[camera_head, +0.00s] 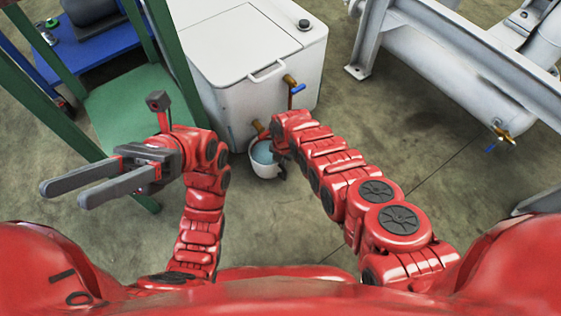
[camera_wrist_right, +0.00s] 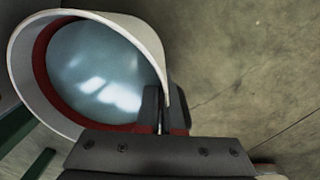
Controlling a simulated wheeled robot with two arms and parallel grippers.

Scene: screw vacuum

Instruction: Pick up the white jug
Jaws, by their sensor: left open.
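The white jug (camera_head: 263,169) is below the white tank's lower tap in the head view. It holds bluish liquid. In the right wrist view the jug (camera_wrist_right: 152,38) fills the upper left, with a dark red band inside its rim. My right gripper (camera_wrist_right: 165,108) has one finger inside the jug and one outside, closed on its wall at the rim. In the head view my right arm largely hides this gripper. I cannot tell whether the jug touches the floor. My left gripper (camera_head: 64,194) is open and empty at the left, away from the jug.
The white tank (camera_head: 225,60) stands behind the jug with brass taps (camera_head: 290,81). A green frame with a shelf (camera_head: 135,105) stands at left, near my left arm. A grey metal frame with a white cylinder (camera_head: 455,75) is at right. Bare concrete floor (camera_head: 440,170) lies right of my right arm.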

